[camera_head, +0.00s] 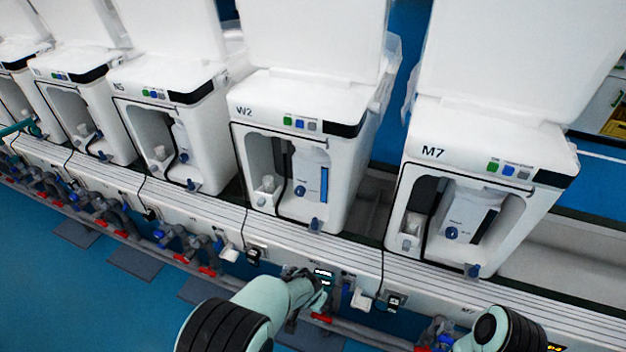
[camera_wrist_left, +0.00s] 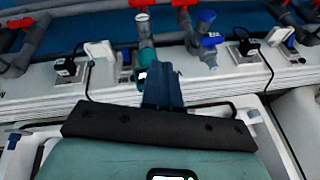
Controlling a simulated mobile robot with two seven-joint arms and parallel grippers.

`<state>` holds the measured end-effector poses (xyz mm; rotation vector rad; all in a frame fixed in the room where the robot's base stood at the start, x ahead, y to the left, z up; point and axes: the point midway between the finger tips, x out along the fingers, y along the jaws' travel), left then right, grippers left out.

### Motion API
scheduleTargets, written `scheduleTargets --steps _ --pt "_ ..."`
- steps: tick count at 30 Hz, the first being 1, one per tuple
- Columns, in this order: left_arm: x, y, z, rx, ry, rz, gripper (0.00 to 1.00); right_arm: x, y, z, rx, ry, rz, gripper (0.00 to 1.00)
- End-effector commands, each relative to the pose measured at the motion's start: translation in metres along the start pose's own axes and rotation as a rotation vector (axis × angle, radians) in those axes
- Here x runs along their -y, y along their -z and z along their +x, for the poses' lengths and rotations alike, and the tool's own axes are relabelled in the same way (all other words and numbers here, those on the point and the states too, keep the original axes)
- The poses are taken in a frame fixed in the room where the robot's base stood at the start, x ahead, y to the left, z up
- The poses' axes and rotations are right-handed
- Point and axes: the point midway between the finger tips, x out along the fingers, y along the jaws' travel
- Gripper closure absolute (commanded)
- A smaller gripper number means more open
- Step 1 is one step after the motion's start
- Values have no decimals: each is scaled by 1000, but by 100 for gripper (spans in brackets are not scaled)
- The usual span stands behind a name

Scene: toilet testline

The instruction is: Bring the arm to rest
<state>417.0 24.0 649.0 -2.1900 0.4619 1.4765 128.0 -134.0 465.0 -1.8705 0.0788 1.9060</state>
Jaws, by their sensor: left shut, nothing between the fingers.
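My left arm (camera_head: 275,297) comes in from the bottom of the head view, teal with black bands, and reaches to the front edge of the bench rail. Its gripper end is small and partly hidden there. In the left wrist view my left gripper (camera_wrist_left: 163,84) shows as dark blue fingers beyond a black bar. The fingers are shut together with nothing between them. Part of my right arm (camera_head: 488,330) shows at the bottom right of the head view; its gripper is out of view.
White machines M7 (camera_head: 475,150) and W2 (camera_head: 300,105) stand on the long bench, with more machines to the left. Grey pipes with red fittings (camera_head: 206,270) run below the bench front. Valves and sockets (camera_wrist_left: 245,50) sit near my left gripper. Blue floor (camera_head: 60,300) is open at left.

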Motion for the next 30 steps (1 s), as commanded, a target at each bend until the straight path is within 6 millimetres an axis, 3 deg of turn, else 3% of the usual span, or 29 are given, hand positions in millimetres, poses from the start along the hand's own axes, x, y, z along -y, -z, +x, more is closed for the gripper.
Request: scheduleTargets --steps 4,8,12,15,18,22,30 --pt "3 -70 16 110 -88 -125 100 8 -8 -30 19 0 -2 41" --pt "-10 -156 18 222 -197 -321 100 17 -17 -61 46 -2 -3 41" --pt "-35 -233 -3 320 -288 -560 100 26 -24 -91 80 -5 -4 41" --pt "-52 -268 -29 373 -328 -719 100 32 -27 -110 99 -6 -5 41" --pt "-66 -288 -53 408 -350 -843 100 38 -28 -124 113 -6 -7 41" --pt "-76 -300 -73 433 -363 -939 100 42 -28 -134 122 -6 -8 41" --pt "-80 -303 -78 439 -365 -966 100 43 -28 -136 126 -6 -8 41"
